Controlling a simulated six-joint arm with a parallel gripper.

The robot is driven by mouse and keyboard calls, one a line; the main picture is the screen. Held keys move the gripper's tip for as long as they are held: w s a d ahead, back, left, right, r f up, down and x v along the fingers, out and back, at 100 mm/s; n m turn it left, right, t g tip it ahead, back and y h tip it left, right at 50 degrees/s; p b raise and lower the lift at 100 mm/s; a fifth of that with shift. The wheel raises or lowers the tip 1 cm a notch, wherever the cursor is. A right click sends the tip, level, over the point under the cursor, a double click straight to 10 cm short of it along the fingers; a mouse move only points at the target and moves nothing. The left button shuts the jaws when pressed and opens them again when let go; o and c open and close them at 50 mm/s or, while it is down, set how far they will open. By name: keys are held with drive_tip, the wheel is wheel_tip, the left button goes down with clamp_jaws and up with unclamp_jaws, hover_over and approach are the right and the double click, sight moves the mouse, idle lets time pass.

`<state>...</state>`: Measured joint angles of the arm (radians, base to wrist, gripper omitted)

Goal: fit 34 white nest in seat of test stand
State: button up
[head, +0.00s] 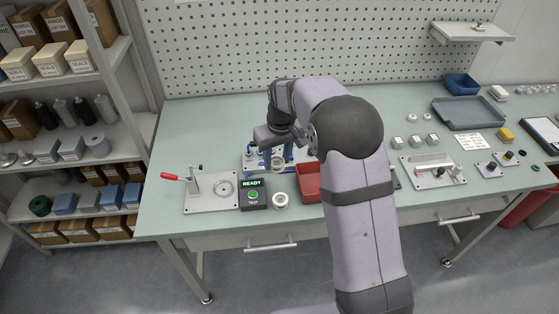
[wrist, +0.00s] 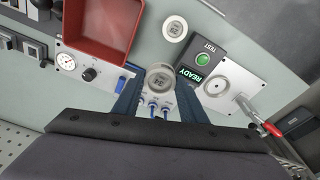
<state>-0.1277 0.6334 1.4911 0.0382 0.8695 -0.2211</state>
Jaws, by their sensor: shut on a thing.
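My gripper (wrist: 160,84) is shut on a round white nest (wrist: 160,73), which shows between its two blue fingers in the wrist view. The nest has a grey inner face with small markings that I cannot read surely. It is over the test stand (wrist: 99,66), a light plate with a gauge, a black knob and several blue-tubed fittings. I cannot tell whether the nest rests in the seat or hangs just above it; the seat is hidden. In the head view my gripper (head: 279,155) is low over the stand (head: 249,160), and the arm hides part of it.
A second round white part (wrist: 175,28) lies on the bench beside the READY/TEST box (head: 254,195). A red bin (head: 309,183) stands close to the stand. A toggle-clamp plate with a red handle (head: 211,200) is at the left. The bench's back left is clear.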

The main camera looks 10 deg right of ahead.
drive_tip(key=s+a+f+n+p, duration=0.1)
drive_tip(key=a, duration=0.3)
drive_tip(key=s+a+f+n+p, duration=0.1)
drive_tip(key=a, duration=0.4)
drive_tip(key=s+a+f+n+p, duration=0.1)
drive_tip(key=a, duration=0.3)
drive_tip(key=shift+s+a+f+p, duration=0.25)
drive_tip(key=shift+s+p, duration=0.1)
drive_tip(key=shift+p, duration=0.05)
drive_tip(key=a, duration=0.2)
drive_tip(key=w, duration=0.1)
drive_tip(key=shift+a+f, duration=0.3)
drive_tip(key=shift+a, duration=0.1)
drive_tip(key=w+r+m, duration=0.1)
drive_tip(key=w+a+r+m, duration=0.1)
drive_tip(key=w+m, duration=0.1)
drive_tip(key=shift+w, duration=0.1)
drive_tip(key=shift+d+f, duration=0.1)
drive_tip(key=shift+f, duration=0.05)
drive_tip(key=shift+f+b, duration=1.8)
drive_tip(key=shift+f, duration=0.95)
drive_tip(key=shift+f+b, duration=0.3)
drive_tip(key=shift+f, duration=0.2)
